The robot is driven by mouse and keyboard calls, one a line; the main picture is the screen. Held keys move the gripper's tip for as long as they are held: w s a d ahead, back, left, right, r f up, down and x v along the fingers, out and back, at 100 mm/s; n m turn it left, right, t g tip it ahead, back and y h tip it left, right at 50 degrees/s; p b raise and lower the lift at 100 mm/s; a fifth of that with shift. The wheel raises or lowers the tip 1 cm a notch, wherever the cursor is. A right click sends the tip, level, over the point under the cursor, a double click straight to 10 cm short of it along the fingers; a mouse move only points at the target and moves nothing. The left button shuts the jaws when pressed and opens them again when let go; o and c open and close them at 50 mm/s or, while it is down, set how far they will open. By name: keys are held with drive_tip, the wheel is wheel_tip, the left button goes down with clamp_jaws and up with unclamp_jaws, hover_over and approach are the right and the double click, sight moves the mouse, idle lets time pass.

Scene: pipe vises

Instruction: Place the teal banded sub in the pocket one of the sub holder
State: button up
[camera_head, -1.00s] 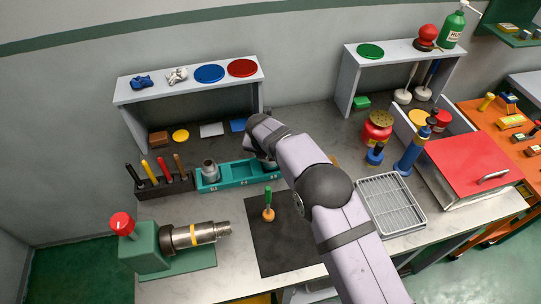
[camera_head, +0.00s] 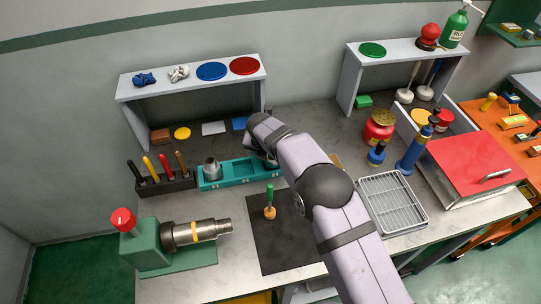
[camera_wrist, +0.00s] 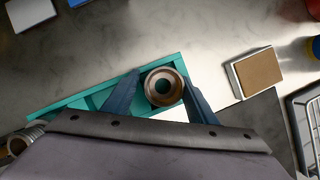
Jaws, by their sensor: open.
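The teal sub holder (camera_head: 240,172) lies on the bench behind the dark mat; it also crosses the wrist view (camera_wrist: 80,108). In the wrist view, a round, hollow metal sub (camera_wrist: 163,87) stands at the holder's right end, seen from above. No teal band shows on it, so I cannot tell if it is the teal banded one. My gripper (camera_wrist: 162,80) is open, with a blue finger on each side of this sub. Contact is unclear. In the head view my arm hides this end. Another grey sub (camera_head: 211,168) stands at the holder's left end.
A rack of colored-handled tools (camera_head: 165,182) stands left of the holder. A green vise (camera_head: 150,245) holds a pipe at front left. A green-handled tool (camera_head: 269,205) stands on the dark mat (camera_head: 290,245). A brown-topped box (camera_wrist: 255,72) lies right of the holder.

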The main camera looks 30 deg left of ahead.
drive_tip(key=shift+d+f, duration=0.6)
drive_tip(key=shift+r+p, duration=0.4)
drive_tip(key=shift+r, duration=0.15)
drive_tip(key=a+b+v, duration=0.1)
drive_tip(key=b+v, duration=0.2)
drive_tip(key=v, duration=0.9)
drive_tip(key=shift+r, duration=0.2)
drive_tip(key=shift+w, duration=0.1)
drive_tip(key=w+d+m+g+h, duration=0.2)
drive_tip(key=d+m, duration=1.6)
drive_tip(key=d, duration=0.9)
drive_tip(key=s+d+f+m+g, duration=0.1)
drive_tip(key=s+d+f+m, duration=0.1)
drive_tip(key=s+d+m, duration=0.7)
drive_tip(key=s+d+f+m+g, duration=0.1)
drive_tip(key=s+d+m, duration=0.8)
drive_tip(key=d+m, duration=0.2)
drive_tip(key=shift+s+f+m+y, duration=0.3)
drive_tip(key=shift+f+m, duration=0.05)
drive_tip(key=shift+m, duration=0.15)
